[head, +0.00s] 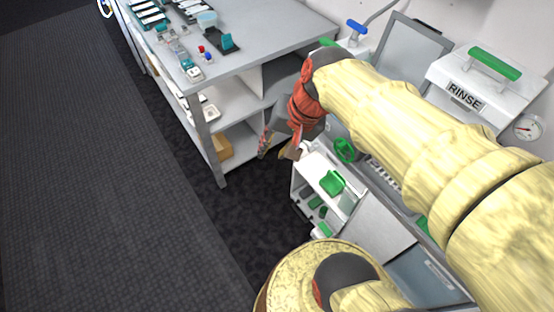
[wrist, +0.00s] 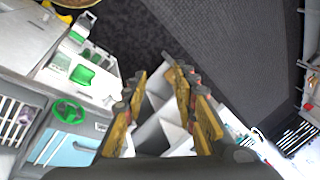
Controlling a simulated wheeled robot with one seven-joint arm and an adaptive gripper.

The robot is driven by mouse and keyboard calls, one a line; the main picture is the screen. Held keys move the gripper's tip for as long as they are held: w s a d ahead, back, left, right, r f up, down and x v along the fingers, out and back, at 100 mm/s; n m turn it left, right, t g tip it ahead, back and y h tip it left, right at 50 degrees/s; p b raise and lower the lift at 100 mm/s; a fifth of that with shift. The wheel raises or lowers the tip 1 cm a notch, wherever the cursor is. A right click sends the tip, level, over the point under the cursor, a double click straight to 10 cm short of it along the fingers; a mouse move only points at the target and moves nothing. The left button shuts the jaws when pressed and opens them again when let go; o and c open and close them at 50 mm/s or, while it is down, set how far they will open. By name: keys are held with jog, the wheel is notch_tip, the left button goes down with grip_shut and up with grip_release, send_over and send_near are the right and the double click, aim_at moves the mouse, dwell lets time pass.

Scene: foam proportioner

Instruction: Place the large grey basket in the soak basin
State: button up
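My gripper (head: 279,149) hangs at the end of my yellow-sleeved arm in the head view, beside the right end of the grey table. In the wrist view its yellow fingers (wrist: 162,108) are spread apart, so it is open. White angled surfaces show beyond and between the fingers, and I see nothing clasped. I cannot make out the large grey basket for certain in either view. I cannot identify the soak basin for certain either; my arm covers much of the equipment on the right.
The grey table (head: 255,45) carries small parts and has lower shelves. A cabinet with green items (head: 332,183) stands right of my gripper. A green handwheel (head: 345,150) also shows in the wrist view (wrist: 68,111). The RINSE unit (head: 480,90) is at right. Dark floor (head: 90,180) at left is clear.

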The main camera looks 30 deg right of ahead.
jog(key=s+a+r+n+t+h, duration=0.1)
jog(key=s+a+r+n+h, duration=0.1)
jog(key=s+n, duration=0.3)
jog(key=n, duration=0.2)
jog(key=shift+s+a+r+n+t, duration=0.15)
jog(key=shift+a+r+n+t, duration=0.05)
jog(key=shift+r+n+t, duration=0.15)
